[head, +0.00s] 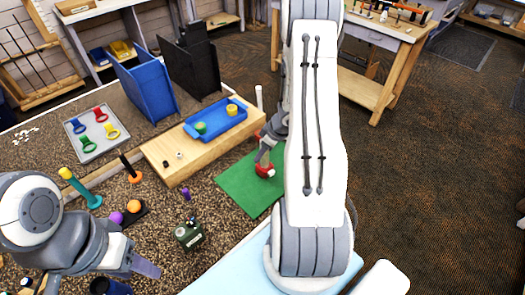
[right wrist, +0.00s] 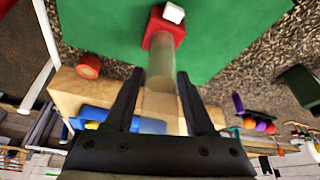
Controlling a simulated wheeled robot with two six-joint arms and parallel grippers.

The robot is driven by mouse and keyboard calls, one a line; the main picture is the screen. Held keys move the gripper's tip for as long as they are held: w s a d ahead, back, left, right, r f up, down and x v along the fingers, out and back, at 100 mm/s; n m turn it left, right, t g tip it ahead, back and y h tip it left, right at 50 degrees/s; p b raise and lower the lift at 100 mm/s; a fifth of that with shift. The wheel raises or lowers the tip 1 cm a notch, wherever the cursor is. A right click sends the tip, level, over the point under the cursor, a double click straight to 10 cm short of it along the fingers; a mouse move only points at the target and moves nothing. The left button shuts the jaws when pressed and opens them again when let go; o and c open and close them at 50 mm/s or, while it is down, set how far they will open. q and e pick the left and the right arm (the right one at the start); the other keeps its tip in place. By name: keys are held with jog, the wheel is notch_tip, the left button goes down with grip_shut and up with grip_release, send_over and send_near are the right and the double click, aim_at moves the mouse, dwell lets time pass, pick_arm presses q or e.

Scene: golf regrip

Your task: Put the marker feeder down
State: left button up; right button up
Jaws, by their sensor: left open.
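The marker feeder is a clear tube (right wrist: 160,82) on a red block (right wrist: 164,32), with a small white cube (right wrist: 173,13) at the block. In the head view, the red block (head: 264,171) is over the green mat. I cannot tell whether it touches the mat. My right gripper (right wrist: 156,76) has one finger on each side of the tube. I cannot tell whether the fingers press on it. My right arm hides part of this spot in the head view. My left gripper (head: 145,268) is open and empty at the lower left, far from the feeder.
The green mat (head: 236,192) has free room. Left of it are a wooden block (head: 176,168) with a blue tray (head: 215,122), a dark green box (head: 188,236), and orange and purple balls (head: 133,206). A grey tray with coloured rings (head: 85,150) lies farther left.

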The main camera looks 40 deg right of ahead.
jog(key=shift+o, duration=0.2)
jog(key=shift+r, duration=0.1)
jog(key=shift+r, duration=0.25)
jog(key=p+v, duration=0.5)
jog(key=v, duration=0.7)
jog(key=w+a+r+t+h, duration=0.2)
jog(key=w+a+r+h, duration=0.1)
jog(key=w+a+r, duration=0.45)
jog(key=a+r+h, duration=0.1)
jog(key=a+r, duration=0.4)
jog(key=a, duration=0.3)
jog(key=s+a+r+n+g+y, duration=0.1)
jog(key=s+a+n+g+y, duration=0.15)
jog(key=s+a, duration=0.85)
jog(key=s+a+r+n+g+y, duration=0.15)
jog(key=s+a+g, duration=0.25)
jog(key=s+a, duration=0.75)
notch_tip(320, 180, down, 10)
jog(key=s+d+m+b, duration=0.1)
jog(key=s+d+b, duration=0.1)
jog(key=b, duration=0.8)
jog(key=shift+h, duration=0.4)
